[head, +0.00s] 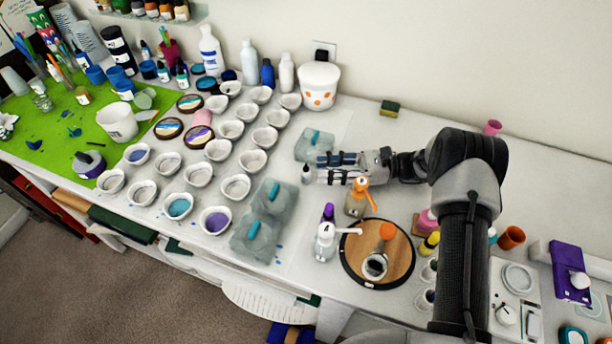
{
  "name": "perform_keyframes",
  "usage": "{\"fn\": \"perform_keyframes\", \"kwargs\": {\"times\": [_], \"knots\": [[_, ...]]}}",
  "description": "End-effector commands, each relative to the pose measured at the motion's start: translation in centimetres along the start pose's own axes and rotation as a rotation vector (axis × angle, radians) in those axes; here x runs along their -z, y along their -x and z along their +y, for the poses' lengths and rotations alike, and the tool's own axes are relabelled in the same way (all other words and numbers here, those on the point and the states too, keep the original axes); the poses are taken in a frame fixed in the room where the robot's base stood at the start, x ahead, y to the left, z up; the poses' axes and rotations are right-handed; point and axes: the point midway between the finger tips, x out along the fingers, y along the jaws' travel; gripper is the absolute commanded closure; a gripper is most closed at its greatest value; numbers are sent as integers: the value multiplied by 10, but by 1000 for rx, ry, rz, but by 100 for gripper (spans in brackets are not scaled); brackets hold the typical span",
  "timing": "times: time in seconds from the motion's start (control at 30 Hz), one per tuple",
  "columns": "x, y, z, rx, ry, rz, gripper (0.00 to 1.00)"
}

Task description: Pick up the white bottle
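My gripper (320,168) reaches in from the right over the table, its two fingers pointing left. The fingers are apart with nothing visible between them. A small white bottle with a dark tip (306,175) stands just left of the fingertips; I cannot tell whether they touch. Other white bottles are in view: a tall bottle (211,52), a slimmer bottle (249,63) and another (287,73) stand along the wall. A white pump bottle marked A (325,243) stands in front of my gripper. I cannot tell which white bottle the task means.
A round wooden board (400,262) holds an orange-topped item. Several small white cups (236,187) fill the table to the left.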

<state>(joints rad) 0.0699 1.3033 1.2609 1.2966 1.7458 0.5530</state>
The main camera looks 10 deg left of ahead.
Motion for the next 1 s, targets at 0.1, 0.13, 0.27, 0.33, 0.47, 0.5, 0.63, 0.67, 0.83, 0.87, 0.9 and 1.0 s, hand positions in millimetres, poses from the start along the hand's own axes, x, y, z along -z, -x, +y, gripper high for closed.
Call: {"fn": "perform_keyframes", "kwargs": {"times": [0.1,0.13,0.27,0.33,0.47,0.5,0.63,0.67,0.83,0.87,0.9,1.0], "knots": [[0,-7,0,0,0,-1,68],[0,-9,0,0,-1,0,68],[0,-24,1,-2,-1,1,68],[0,-36,1,-3,0,0,68],[-1,-53,1,-1,0,1,68],[-1,-56,1,0,0,0,68],[-2,-59,1,0,0,0,68],[-2,-59,1,1,0,0,68],[-2,-59,1,1,0,0,72],[-2,-59,1,1,0,0,74],[-2,-59,1,1,0,0,76],[-2,-59,1,1,0,0,83]]}}
